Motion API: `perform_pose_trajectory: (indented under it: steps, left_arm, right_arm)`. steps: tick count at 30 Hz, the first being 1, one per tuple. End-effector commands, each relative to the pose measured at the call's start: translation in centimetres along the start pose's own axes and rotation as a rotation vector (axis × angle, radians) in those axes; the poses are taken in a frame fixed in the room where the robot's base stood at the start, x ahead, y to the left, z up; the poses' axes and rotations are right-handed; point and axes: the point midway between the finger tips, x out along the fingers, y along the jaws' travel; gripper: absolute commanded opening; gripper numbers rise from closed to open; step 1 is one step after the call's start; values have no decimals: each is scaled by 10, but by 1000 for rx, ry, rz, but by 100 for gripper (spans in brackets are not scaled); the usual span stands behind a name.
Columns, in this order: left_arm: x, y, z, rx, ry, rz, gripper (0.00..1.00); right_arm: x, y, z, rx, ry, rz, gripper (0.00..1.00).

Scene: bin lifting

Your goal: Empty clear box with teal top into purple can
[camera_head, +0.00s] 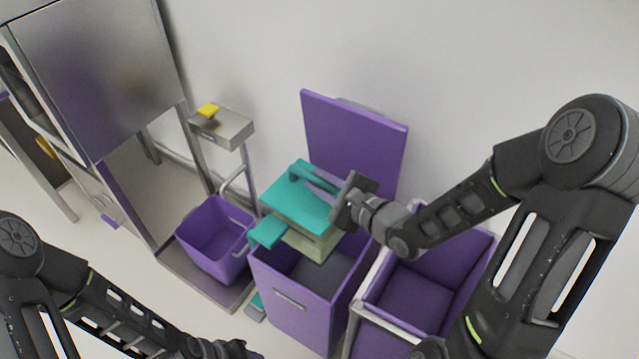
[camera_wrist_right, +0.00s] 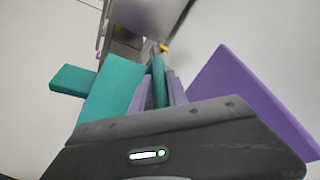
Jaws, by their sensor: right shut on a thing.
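The clear box with the teal top (camera_head: 300,205) is over the open mouth of the purple can (camera_head: 292,305), with its pale body (camera_head: 312,243) partly inside the opening. A teal flap (camera_head: 266,232) sticks out at its left. My right gripper (camera_head: 345,200) is shut on the box at the end of its teal handle. The can's lid (camera_head: 355,140) stands raised behind.
A purple bin (camera_head: 215,238) stands on a metal stand to the left. An open purple container in a pale frame (camera_head: 425,290) is close on the right. A metal cabinet (camera_head: 100,75) fills the upper left. A small teal-and-grey item (camera_head: 256,306) lies by the can.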

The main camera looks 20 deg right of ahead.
Motion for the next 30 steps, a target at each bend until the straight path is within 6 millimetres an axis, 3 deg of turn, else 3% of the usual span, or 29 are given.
perform_pose_trajectory:
  steps: [11, 30]
  left_arm:
    - [-10, 4, 0, 0, 0, 0, 41]
    - [-65, 23, 3, -5, -9, -8, 41]
  right_arm:
    - [5, -4, 4, -14, 33, 27, 0]
    - [50, -3, 1, -117, 406, 339, 0]
